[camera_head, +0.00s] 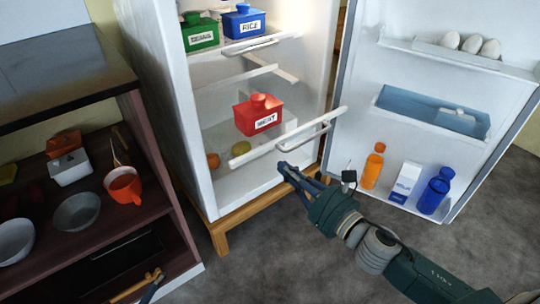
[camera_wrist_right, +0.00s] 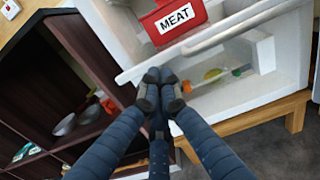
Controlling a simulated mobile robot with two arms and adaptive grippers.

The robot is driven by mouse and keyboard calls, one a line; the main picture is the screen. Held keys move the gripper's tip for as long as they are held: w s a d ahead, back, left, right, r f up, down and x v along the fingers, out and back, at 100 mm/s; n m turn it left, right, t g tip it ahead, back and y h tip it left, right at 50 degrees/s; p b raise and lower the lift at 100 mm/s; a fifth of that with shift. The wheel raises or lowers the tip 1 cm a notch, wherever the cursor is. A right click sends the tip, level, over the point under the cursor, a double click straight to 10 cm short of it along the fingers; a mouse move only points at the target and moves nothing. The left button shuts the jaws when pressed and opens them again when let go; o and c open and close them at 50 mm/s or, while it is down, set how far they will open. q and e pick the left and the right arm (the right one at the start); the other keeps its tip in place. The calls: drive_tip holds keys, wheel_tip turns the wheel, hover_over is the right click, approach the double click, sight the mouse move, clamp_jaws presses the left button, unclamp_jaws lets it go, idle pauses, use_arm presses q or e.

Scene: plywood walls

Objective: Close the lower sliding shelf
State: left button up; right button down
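The lower sliding shelf (camera_head: 240,158) is in the open fridge, pulled out past the fridge's front, with a white front rail. A red box labelled MEAT (camera_head: 258,117) stands on it; it also shows in the right wrist view (camera_wrist_right: 172,18). My right gripper (camera_head: 286,170) is just in front of and below the shelf's front rail. Its fingertips (camera_wrist_right: 160,84) are together with nothing between them, close to the white edge; I cannot tell if they touch it.
The fridge door (camera_head: 440,90) stands open at right, holding eggs, bottles and a carton. Green (camera_head: 200,32) and blue (camera_head: 243,22) boxes stand on the upper shelf. Fruit lies in the fridge bottom. A dark cabinet (camera_head: 70,95) with bowls and an orange mug (camera_head: 123,186) stands at left.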

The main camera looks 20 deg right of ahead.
sight(264, 149)
drive_tip(key=x, duration=0.5)
drive_tip(key=shift+w+a, duration=0.1)
drive_tip(key=shift+w, duration=0.15)
drive_tip(key=shift+w+a, duration=0.2)
drive_tip(key=shift+w, duration=0.3)
use_arm(q)
drive_tip(key=shift+w+d+r+t, duration=0.2)
drive_tip(key=shift+w+r+t, duration=0.25)
drive_tip(key=shift+w, duration=0.25)
use_arm(e)
drive_tip(key=shift+w, duration=0.1)
